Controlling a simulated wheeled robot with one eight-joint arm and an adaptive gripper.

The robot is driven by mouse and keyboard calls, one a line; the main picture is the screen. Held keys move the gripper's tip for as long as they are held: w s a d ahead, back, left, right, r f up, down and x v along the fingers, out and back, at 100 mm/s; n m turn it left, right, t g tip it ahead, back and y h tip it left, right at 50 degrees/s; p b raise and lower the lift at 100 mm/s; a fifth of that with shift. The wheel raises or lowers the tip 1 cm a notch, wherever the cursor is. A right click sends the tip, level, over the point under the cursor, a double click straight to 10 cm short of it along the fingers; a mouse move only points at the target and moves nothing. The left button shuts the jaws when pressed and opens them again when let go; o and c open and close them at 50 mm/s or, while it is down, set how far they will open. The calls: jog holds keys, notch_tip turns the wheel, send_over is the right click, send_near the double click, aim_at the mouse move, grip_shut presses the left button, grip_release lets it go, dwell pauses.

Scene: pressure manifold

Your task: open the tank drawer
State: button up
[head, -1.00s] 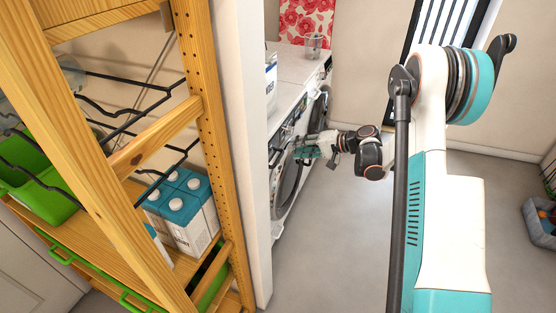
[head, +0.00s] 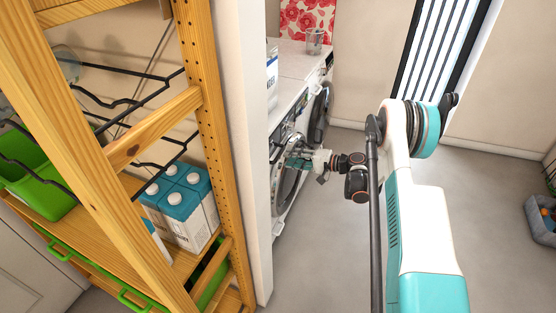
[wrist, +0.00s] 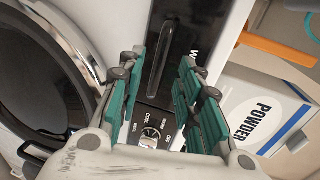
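A black panel with a long raised, handle-like bar (wrist: 168,55) shows in the wrist view, on the white front of a machine. It looks like the tank drawer front, and I see no gap around it. My gripper (wrist: 162,65) has two teal fingers spread apart, one on each side of the bar's lower part in the picture. Nothing is between the fingers, and I cannot tell whether they touch the panel. In the head view my gripper (head: 297,160) is at the front of the near white machine (head: 283,115); the drawer is too small to make out there.
A dial (wrist: 150,133) sits on the panel below the bar, with a round door (wrist: 40,85) to the left. A white POWDER box (wrist: 262,115) is at the right. A wooden shelf (head: 205,100) with cartons (head: 180,205) stands left. The floor (head: 330,250) beside the machines is clear.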

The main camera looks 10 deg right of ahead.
aim_at(278, 155)
jog(key=b+x, duration=0.1)
jog(key=x, duration=0.5)
jog(key=shift+w+a+f+b, duration=0.1)
jog(key=shift+w+a+b, duration=0.05)
jog(key=shift+a+b, duration=0.2)
jog(key=shift+d, duration=0.1)
grip_shut()
